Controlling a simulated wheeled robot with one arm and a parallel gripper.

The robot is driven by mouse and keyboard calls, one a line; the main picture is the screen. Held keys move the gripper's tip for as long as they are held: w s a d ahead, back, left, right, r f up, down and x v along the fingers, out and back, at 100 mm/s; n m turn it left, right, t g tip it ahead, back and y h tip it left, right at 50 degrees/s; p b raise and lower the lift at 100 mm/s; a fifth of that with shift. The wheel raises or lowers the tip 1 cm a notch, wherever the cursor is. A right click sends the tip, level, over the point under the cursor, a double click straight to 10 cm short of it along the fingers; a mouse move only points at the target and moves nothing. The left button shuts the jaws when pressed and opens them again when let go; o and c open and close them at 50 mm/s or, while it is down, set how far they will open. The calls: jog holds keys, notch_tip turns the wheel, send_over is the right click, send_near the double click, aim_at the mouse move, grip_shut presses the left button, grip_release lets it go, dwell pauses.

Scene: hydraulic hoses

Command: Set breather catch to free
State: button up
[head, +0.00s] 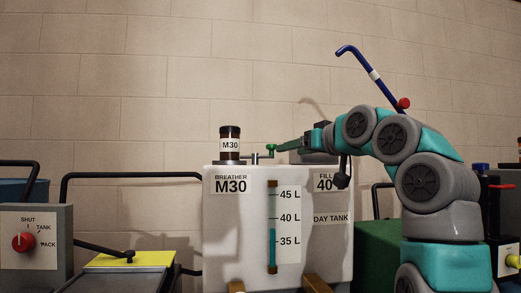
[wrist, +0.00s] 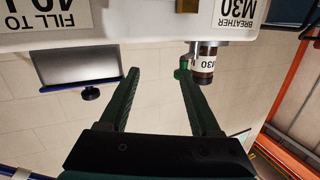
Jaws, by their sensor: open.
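The breather (head: 230,143) is a brown cylinder labelled M30, upright on the left top of the white day tank (head: 218,235). The breather catch (head: 271,148) looks like a short lever with a green knob, just right of the breather. My gripper (head: 279,147) reaches in from the right at knob height, its tips close to the knob. In the upside-down wrist view my gripper (wrist: 158,76) is open with nothing between its fingers. The green knob (wrist: 181,73) shows at the tip of the right finger, partly hidden by it, beside the breather (wrist: 206,65). Contact cannot be told.
A sight gauge (head: 272,228) marked 35 to 45 L is on the tank front. A grey box with a red knob (head: 23,242) and a yellow-topped block (head: 125,262) stand left. A blue bent rod (head: 368,68) rises behind my arm. The wall above the tank is clear.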

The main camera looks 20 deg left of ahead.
aim_at(257, 155)
jog(key=shift+n+y, duration=0.7)
jog(key=shift+n, duration=0.1)
jog(key=shift+w+a+r+p, duration=0.15)
jog(key=shift+w+a+p, duration=0.25)
jog(key=shift+a, duration=1.05)
jog(key=shift+w+a+r+p, duration=0.25)
jog(key=shift+w+a, duration=0.2)
jog(key=shift+a, duration=1.05)
jog(key=shift+w+a+r+p, duration=0.1)
jog(key=shift+w+a+p, duration=0.3)
jog(key=shift+a, duration=1.05)
grip_shut()
